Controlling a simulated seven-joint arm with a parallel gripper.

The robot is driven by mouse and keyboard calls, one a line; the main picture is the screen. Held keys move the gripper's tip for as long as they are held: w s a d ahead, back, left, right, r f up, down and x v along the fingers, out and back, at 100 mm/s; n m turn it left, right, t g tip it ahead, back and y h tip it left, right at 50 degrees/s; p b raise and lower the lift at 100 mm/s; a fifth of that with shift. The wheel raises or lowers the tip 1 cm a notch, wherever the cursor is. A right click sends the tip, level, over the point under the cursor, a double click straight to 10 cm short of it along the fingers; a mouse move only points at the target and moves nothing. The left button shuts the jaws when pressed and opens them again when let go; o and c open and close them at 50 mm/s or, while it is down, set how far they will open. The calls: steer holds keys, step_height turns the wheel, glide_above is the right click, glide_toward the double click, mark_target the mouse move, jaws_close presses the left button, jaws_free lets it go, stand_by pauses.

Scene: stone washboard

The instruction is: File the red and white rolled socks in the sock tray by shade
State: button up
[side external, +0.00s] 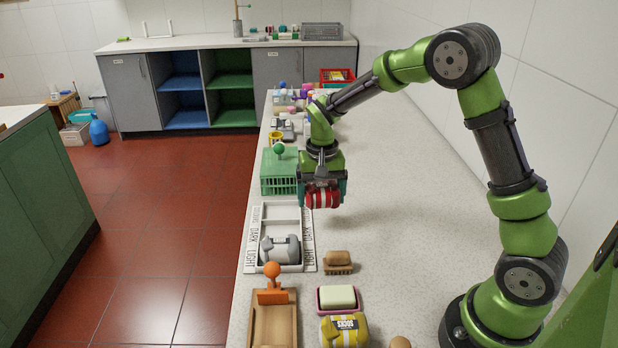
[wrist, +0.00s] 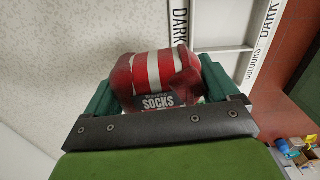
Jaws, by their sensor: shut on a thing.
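My gripper (side external: 323,190) is shut on the red and white rolled socks (side external: 322,196) and holds them above the counter, at the far right end of the sock tray. In the wrist view the socks (wrist: 158,78) sit between the green fingers, with a dark "SOCKS" label facing the camera. The white sock tray (side external: 310,238) has compartments with side lettering that includes DARK and LIGHT. A grey rolled pair (side external: 279,249) lies in its near, LIGHT compartment. The compartments farther back look empty. The tray also shows in the wrist view (wrist: 222,48), at the upper right.
A green basket (side external: 279,172) stands just behind the tray. A brush (side external: 338,262), a soap dish (side external: 338,299), yellow socks (side external: 344,330) and a wooden board with an orange knob (side external: 272,297) are in front.

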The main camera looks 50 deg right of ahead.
steer(key=w+a, duration=0.1)
steer(key=w, duration=0.4)
steer(key=w+a+f, duration=0.1)
steer(key=w, duration=0.2)
steer(key=shift+a, duration=0.3)
steer(key=shift+m, duration=0.5)
steer(key=shift+w+a+f, duration=0.25)
steer(key=shift+w+f, duration=0.35)
steer(key=shift+f, duration=0.35)
steer(key=shift+w+a+f, duration=0.2)
steer(key=shift+w+f, duration=0.4)
steer(key=shift+f, duration=0.35)
